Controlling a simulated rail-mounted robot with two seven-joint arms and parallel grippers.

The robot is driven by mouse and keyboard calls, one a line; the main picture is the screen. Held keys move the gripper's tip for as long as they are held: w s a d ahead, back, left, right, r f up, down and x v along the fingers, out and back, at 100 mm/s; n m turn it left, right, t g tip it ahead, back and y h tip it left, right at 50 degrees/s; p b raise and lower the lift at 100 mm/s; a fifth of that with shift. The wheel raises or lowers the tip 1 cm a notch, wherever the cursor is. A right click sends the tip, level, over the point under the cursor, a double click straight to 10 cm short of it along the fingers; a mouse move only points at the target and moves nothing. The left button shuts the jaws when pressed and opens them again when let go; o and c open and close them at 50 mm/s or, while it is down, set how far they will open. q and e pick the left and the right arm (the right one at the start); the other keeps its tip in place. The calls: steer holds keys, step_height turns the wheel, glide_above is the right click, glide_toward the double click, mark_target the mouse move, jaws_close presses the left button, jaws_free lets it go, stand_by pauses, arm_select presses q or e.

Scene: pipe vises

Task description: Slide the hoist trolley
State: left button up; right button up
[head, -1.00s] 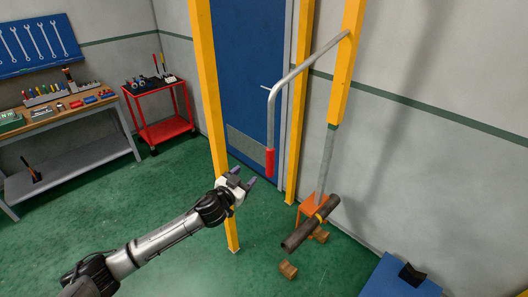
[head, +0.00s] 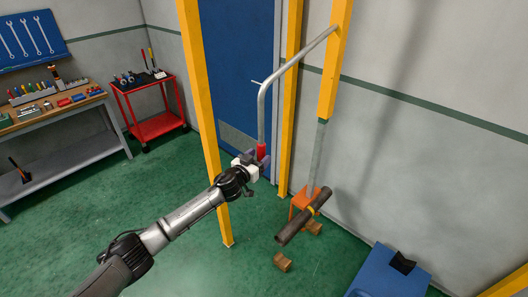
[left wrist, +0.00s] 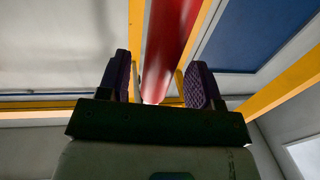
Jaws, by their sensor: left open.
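A grey bent bar (head: 283,77) hangs down from a yellow beam (head: 336,70) and ends in a red grip (head: 261,152); I take it to be the handle of the hoist trolley. No separate trolley body shows. My left gripper (head: 256,161) is at the lower part of the red grip in the head view and partly hides it. In the left wrist view the two fingers (left wrist: 160,85) stand apart, with the red grip (left wrist: 170,45) between and beyond them. Whether they touch it I cannot tell. My right gripper is not in view.
A dark pipe (head: 303,217) rests on an orange stand at right, with wooden blocks below. A blue bench (head: 385,275) is at lower right. A red cart (head: 155,120) and workbench (head: 70,130) stand at left.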

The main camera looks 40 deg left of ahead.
arm_select(q)
steer(key=shift+w+a, duration=0.1)
steer(key=shift+w, duration=1.75)
jaws_close()
